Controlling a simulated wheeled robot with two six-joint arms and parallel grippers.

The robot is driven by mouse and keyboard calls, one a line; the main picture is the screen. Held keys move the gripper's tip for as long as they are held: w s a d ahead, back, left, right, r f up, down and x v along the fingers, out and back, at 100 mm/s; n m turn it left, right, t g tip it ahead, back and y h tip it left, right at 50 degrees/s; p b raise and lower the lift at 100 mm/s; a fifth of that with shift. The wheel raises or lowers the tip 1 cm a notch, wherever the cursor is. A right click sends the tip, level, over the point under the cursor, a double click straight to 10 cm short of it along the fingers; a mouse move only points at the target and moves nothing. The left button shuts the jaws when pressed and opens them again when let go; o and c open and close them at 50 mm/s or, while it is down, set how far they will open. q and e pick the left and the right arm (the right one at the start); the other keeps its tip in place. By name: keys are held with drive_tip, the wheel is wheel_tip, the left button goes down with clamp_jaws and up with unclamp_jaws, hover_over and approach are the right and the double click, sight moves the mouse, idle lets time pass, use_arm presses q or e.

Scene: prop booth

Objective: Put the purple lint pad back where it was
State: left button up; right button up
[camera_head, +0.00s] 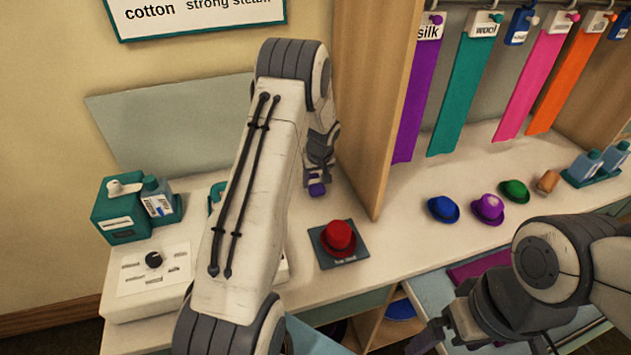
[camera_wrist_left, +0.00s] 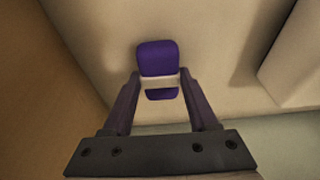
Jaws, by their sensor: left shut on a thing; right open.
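The purple lint pad (camera_head: 317,190) hangs below my left gripper (camera_head: 318,168), just left of the wooden partition. In the left wrist view the pad (camera_wrist_left: 157,57) sits between the two fingertips of my left gripper (camera_wrist_left: 158,82), which is shut on its pale middle band. The pad is over the pale counter; I cannot tell whether it touches the surface. My left arm hides part of the counter to the left. My right gripper (camera_head: 436,336) is open and empty at the lower right, in front of the counter edge.
A red hat (camera_head: 339,236) sits on a dark mat (camera_head: 326,261). The wooden partition (camera_head: 375,110) stands close to my left gripper. Blue (camera_head: 442,209), purple (camera_head: 488,208) and green (camera_head: 514,190) hats lie right of it, below hanging ribbons. A green box (camera_head: 120,212) stands at left.

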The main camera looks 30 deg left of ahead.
use_arm(q)
drive_tip(key=shift+f, duration=0.4)
drive_tip(key=shift+f, duration=0.1)
drive_tip(key=shift+f+b, duration=0.1)
drive_tip(key=shift+b, duration=0.2)
drive_tip(key=o, duration=1.2)
